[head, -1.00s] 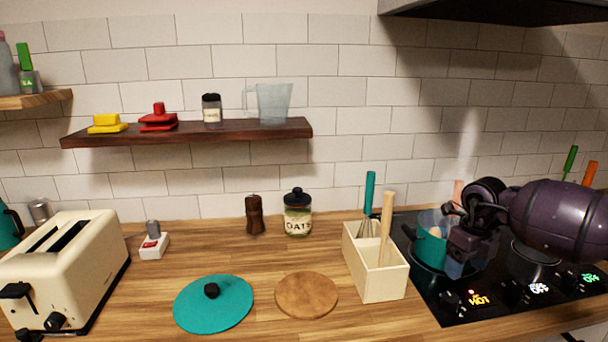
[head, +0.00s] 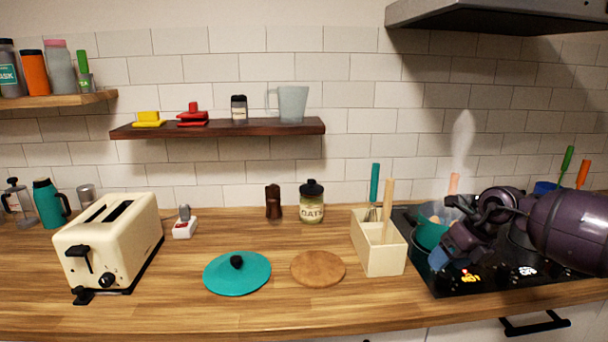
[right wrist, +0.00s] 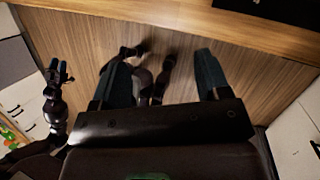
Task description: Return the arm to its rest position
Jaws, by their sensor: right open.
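My right arm, dark purple, comes in from the right in the head view. Its gripper (head: 452,252) is over the front left of the black cooktop, in front of the teal pot (head: 430,235), and partly hides it. In the right wrist view its two fingers (right wrist: 166,78) are wide apart with nothing held between them. In that view a dark jointed arm with what looks like my left gripper (right wrist: 58,72) shows at the left edge; its jaw opening is too small to judge. My left arm does not show in the head view.
A wooden utensil box (head: 380,255) stands left of the cooktop (head: 480,284). Steam rises behind the pot. A teal lid (head: 255,278), a round trivet (head: 318,268), an oats jar (head: 312,208) and a cream toaster (head: 125,250) are on the counter. A range hood (head: 490,15) hangs above.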

